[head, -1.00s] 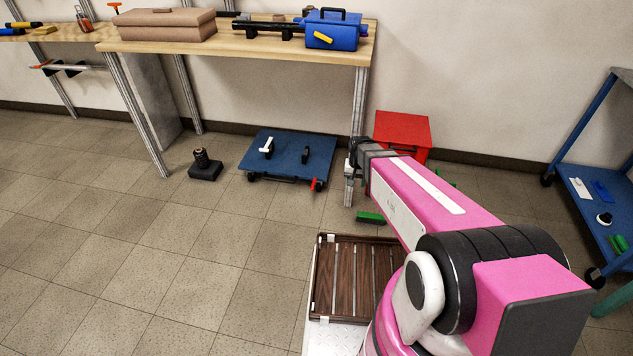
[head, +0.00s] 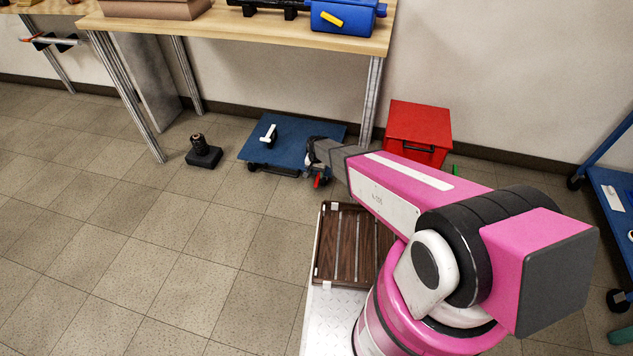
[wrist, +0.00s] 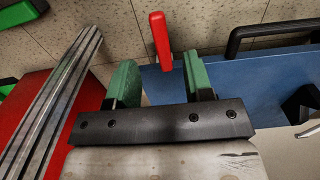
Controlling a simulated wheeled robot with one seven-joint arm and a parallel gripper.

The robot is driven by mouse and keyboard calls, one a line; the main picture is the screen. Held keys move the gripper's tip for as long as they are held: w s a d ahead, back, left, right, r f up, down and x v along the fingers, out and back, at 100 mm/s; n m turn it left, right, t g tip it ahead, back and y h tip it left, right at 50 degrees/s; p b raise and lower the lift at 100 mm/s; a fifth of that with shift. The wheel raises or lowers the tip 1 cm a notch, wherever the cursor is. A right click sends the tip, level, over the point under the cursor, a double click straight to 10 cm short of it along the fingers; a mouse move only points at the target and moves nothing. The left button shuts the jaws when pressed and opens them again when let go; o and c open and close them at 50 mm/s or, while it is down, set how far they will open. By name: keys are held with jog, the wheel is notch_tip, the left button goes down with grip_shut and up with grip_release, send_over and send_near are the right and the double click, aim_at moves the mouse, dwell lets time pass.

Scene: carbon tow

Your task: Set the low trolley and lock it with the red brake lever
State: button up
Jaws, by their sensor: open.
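The low blue trolley (head: 262,149) stands on the floor under the workbench. It also fills the right of the wrist view (wrist: 235,88). The red brake lever (head: 317,181) is at its front right corner. In the wrist view the lever (wrist: 160,40) stands out just past my fingertips, across the gap between them, with no clear contact. My gripper (wrist: 160,78) is open and empty, its green fingers either side of the lever's line. In the head view my gripper (head: 313,158) hides the trolley's right part.
A metal bench leg (wrist: 50,100) and a red box (head: 418,130) stand close beside my gripper. A black bar (wrist: 270,35) runs along the trolley's edge. A black device (head: 203,154) sits on the floor to the left. The floor in front is clear.

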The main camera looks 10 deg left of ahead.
aim_at(316, 182)
notch_tip(316, 182, down, 7)
jog(key=shift+r, duration=0.2)
grip_shut()
